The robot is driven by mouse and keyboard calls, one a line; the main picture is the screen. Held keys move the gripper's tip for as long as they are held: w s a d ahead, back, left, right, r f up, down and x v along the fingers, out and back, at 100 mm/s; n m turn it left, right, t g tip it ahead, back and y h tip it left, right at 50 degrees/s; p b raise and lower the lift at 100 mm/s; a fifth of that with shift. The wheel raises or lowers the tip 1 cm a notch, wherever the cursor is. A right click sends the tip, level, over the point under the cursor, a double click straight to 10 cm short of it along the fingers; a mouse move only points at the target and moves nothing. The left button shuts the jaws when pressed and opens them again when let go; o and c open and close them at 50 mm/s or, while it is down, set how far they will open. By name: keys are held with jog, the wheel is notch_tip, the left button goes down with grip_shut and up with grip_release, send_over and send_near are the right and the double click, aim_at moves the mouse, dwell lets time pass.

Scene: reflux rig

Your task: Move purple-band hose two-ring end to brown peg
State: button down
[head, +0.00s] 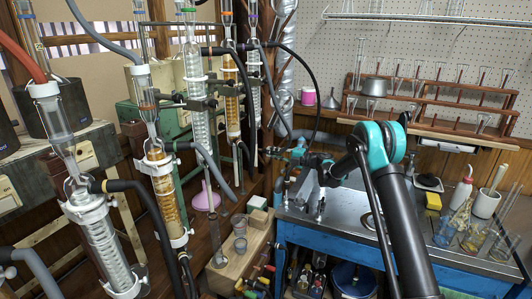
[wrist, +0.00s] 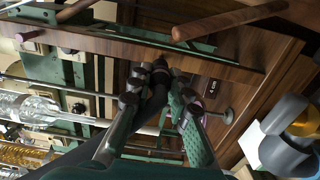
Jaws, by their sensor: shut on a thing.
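My gripper (head: 272,153) is at the left end of my arm in the head view, beside the dark wooden post. In the wrist view my gripper (wrist: 160,98) is shut on a black hose (wrist: 157,84), close to its end. In the head view a black hose (head: 311,73) arcs from the rear glass columns down toward my gripper. A purple band (head: 251,14) shows near the top of the rear right column. I cannot tell which fitting is the brown peg; a brown rod (wrist: 230,20) crosses the top of the wrist view.
Glass columns (head: 162,190) with hoses crowd the left. A wooden block (head: 240,252) and several coloured valve handles (head: 262,275) are below my gripper. A blue-sided bench (head: 340,232) with a steel top stands right. A wooden rack (head: 440,100) is behind it.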

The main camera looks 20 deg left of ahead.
jog(key=shift+a, duration=0.15)
jog(key=shift+a, duration=0.6)
jog(key=shift+a, duration=0.3)
dwell(0.4)
jog(key=c, duration=1.3)
grip_release()
jog(key=shift+c, duration=0.2)
jog(key=shift+d, duration=0.1)
